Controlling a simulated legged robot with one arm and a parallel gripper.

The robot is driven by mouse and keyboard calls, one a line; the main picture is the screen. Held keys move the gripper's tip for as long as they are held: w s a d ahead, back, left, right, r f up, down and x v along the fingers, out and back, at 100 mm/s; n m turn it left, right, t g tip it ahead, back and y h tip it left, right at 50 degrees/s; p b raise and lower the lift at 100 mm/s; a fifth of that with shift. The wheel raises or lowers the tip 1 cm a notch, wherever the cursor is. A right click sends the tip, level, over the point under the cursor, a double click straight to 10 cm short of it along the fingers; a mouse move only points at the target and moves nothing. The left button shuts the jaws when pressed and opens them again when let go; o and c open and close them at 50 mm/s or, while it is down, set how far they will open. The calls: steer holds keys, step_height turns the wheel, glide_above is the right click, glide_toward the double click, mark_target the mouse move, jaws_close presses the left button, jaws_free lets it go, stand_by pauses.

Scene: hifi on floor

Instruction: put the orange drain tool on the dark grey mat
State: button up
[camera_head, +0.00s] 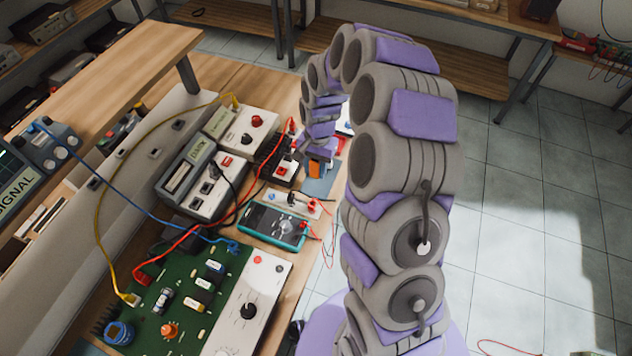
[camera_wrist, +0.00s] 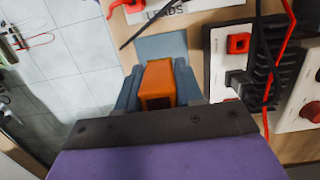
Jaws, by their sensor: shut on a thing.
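The orange drain tool (camera_wrist: 158,84) is a small boxy piece held between the two blue-grey fingers of my gripper (camera_wrist: 157,75) in the wrist view. My gripper is shut on it. A flat slate-grey mat (camera_wrist: 162,44) shows just beyond the fingertips, on the wooden bench. In the head view a bit of the orange tool (camera_head: 314,169) shows below the end of my arm, and the mat (camera_head: 320,186) lies around and below it near the bench's right edge. I cannot tell whether the tool touches the mat.
A black finned block (camera_wrist: 284,70) with red leads and a white panel with a red socket (camera_wrist: 238,43) stand right of the gripper in the wrist view. A teal-cased meter (camera_head: 272,224) and a green circuit board (camera_head: 190,290) lie nearer on the bench. Tiled floor is open at right.

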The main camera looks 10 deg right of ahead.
mark_target(314, 173)
steer(key=f, duration=0.3)
steer(key=shift+w+a+f, duration=0.1)
steer(key=shift+a+f, duration=0.05)
steer(key=shift+a, duration=0.05)
steer(key=f, duration=0.1)
steer(key=f+b, duration=0.1)
steer(key=f, duration=0.2)
steer(key=shift+d, duration=0.25)
steer(key=shift+r, duration=0.1)
steer(key=o, duration=1)
steer(key=shift+a, duration=0.1)
